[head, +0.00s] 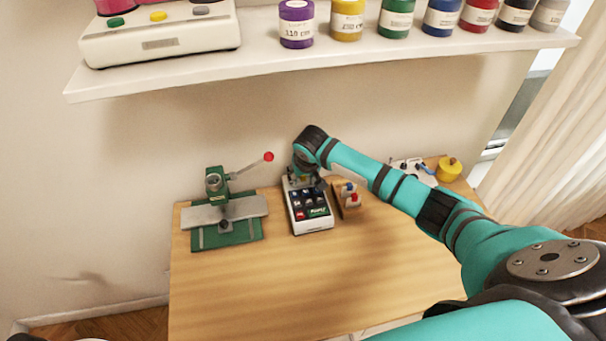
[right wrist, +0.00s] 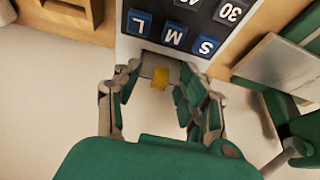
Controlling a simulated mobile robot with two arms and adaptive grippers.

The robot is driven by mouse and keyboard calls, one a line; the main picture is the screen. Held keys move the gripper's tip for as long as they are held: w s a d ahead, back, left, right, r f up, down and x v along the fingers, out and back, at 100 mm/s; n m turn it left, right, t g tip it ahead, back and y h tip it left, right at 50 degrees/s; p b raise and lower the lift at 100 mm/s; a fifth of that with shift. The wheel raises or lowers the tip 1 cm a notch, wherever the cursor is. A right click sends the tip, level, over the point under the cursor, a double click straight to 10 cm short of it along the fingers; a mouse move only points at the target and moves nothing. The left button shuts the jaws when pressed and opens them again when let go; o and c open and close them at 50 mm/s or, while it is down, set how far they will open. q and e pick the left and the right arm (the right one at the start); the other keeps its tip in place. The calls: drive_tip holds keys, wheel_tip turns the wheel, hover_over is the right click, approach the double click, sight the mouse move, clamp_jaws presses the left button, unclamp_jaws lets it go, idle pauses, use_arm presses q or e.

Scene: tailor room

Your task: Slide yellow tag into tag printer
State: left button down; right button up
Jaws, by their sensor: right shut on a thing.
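The tag printer (head: 312,224) is a white box with dark keys on top, standing on the wooden table. In the right wrist view the printer (right wrist: 131,47) shows blue keys marked S, M and L. My right gripper (head: 305,180) is at the printer's far end, near the wall. The yellow tag (right wrist: 160,78) is between the fingers of my right gripper (right wrist: 160,84), which is shut on it. The tag is at the printer's end face; I cannot tell whether its tip is inside a slot. My left gripper is not in view.
A green press (head: 222,210) with a red-knobbed lever stands left of the printer on the table (head: 290,290). A wooden holder (head: 347,207) is close on the printer's right. A yellow round item (head: 449,170) sits at the back right. A shelf (head: 330,43) with jars overhangs. The table's front is clear.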

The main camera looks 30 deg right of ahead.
drive_tip(key=shift+f, duration=0.15)
drive_tip(key=o, duration=0.8)
drive_tip(key=shift+o, duration=0.2)
drive_tip(key=v, duration=1.2)
